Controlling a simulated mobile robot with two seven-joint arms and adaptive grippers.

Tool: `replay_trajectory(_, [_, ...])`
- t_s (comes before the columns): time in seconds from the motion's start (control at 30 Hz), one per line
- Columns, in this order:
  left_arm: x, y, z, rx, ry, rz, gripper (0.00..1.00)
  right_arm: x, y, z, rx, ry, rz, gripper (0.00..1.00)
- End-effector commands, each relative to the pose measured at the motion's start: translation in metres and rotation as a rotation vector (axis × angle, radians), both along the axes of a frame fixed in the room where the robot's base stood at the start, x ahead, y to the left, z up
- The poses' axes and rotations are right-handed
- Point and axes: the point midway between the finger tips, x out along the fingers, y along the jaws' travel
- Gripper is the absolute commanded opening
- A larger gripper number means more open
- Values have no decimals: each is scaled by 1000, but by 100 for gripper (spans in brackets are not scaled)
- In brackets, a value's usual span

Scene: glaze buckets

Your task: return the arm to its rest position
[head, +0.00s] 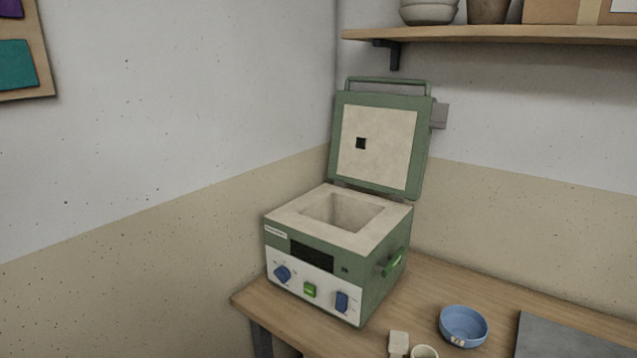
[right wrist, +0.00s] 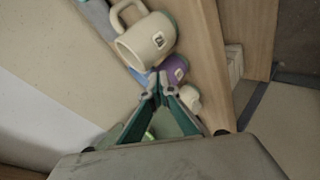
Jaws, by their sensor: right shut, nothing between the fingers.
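My right gripper (right wrist: 159,84) shows in the right wrist view with its teal fingers brought together at the tips. It is shut and holds nothing. Beyond its fingertips are a cream mug (right wrist: 147,40) with a small label and a purple vessel (right wrist: 176,69). I cannot tell how far the fingertips are from them. Neither of my grippers shows in the head view. My left gripper is in no view.
In the head view, a green kiln (head: 385,290) stands on a wooden table (head: 406,302) with its lid (head: 380,140) raised and its chamber empty. A blue bowl (head: 463,326) and a grey slab (head: 565,338) are to its right. A wooden shelf (head: 480,38) hangs above.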

Motion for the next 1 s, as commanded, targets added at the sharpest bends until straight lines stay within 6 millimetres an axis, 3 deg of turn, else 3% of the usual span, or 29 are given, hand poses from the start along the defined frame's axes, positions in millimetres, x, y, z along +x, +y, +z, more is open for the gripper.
replay_trajectory(0.1, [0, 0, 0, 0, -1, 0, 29, -38, -10, -13, 21, 71, -50, 0])
replay_trajectory(0.4, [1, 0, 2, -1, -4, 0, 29, -116, -31, -32, 47, 219, -151, 0])
replay_trajectory(0.77, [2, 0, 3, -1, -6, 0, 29, -88, 28, -87, 262, 131, -49, 0])
replay_trajectory(1.0, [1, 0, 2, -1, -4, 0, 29, -82, 84, -134, 502, 45, 11, 0])
